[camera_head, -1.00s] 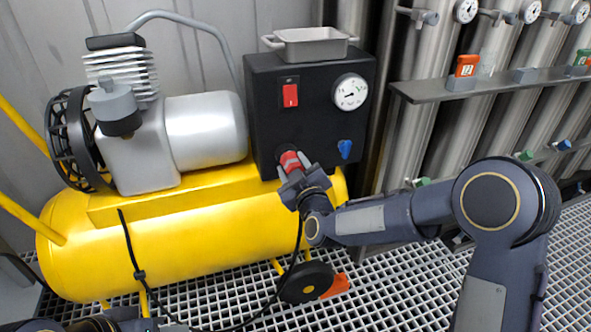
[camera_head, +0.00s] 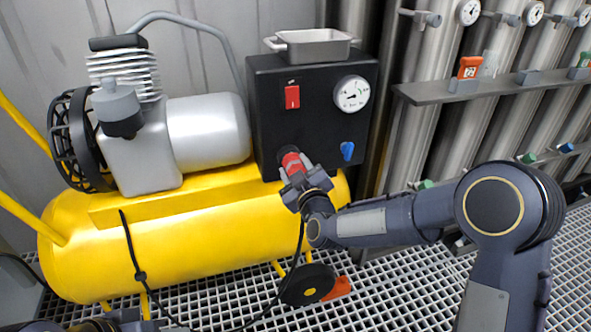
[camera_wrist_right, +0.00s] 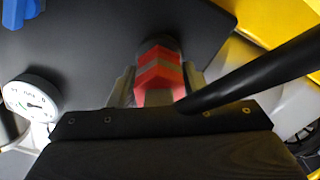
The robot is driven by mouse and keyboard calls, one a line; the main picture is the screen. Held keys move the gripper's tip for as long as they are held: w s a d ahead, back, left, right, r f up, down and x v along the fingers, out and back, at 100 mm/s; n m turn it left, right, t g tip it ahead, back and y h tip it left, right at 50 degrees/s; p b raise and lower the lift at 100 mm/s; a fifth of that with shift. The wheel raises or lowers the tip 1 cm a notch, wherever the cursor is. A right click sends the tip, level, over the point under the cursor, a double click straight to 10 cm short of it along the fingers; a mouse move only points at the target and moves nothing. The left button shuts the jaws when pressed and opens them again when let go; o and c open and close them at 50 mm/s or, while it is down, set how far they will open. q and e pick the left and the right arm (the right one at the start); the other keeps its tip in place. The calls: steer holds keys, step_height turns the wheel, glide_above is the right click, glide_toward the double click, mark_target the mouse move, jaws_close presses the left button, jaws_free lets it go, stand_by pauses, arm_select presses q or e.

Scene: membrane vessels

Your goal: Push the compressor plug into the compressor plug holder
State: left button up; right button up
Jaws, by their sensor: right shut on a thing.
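The compressor plug (camera_head: 293,163) is red with a grey band and sits at the lower left of the black control box (camera_head: 312,120). My right gripper (camera_head: 297,177) is shut on it. In the right wrist view the red plug (camera_wrist_right: 160,75) lies between the two fingers, its far end against a dark round socket (camera_wrist_right: 158,45), which looks like the plug holder. How deep the plug sits cannot be told. A black cable (camera_wrist_right: 255,75) runs from beside the gripper. Only a bit of my left arm shows at the bottom left of the head view; its fingers are out of view.
The box carries a red switch (camera_head: 292,97), a gauge (camera_head: 352,94), a blue knob (camera_head: 347,151) and a metal tray (camera_head: 312,45) on top. The yellow tank (camera_head: 180,240) lies below. A shelf (camera_head: 470,90) and steel cylinders stand to the right.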

steer(key=shift+w+a, duration=0.2)
steer(key=shift+w, duration=0.3)
stand_by(0.4)
steer(key=o, duration=1.4)
steer(key=shift+c, duration=0.2)
steer(key=s+d+r+m+g+h+p, duration=0.15)
steer(key=s+d+m+g, duration=0.4)
steer(key=s+d, duration=1.2)
steer(key=s+d+f+m+g, duration=0.2)
steer(key=s+m+g, duration=0.1)
steer(key=s, duration=0.8)
steer(key=s+d+f+m+g, duration=0.1)
steer(key=s+d+m+g, duration=0.15)
steer(key=s, duration=0.85)
step_height(320, 180, up, 35)
steer(key=a+p, duration=0.1)
steer(key=p, duration=3.5)
steer(key=shift+w+g, duration=0.2)
steer(key=shift+g, duration=0.1)
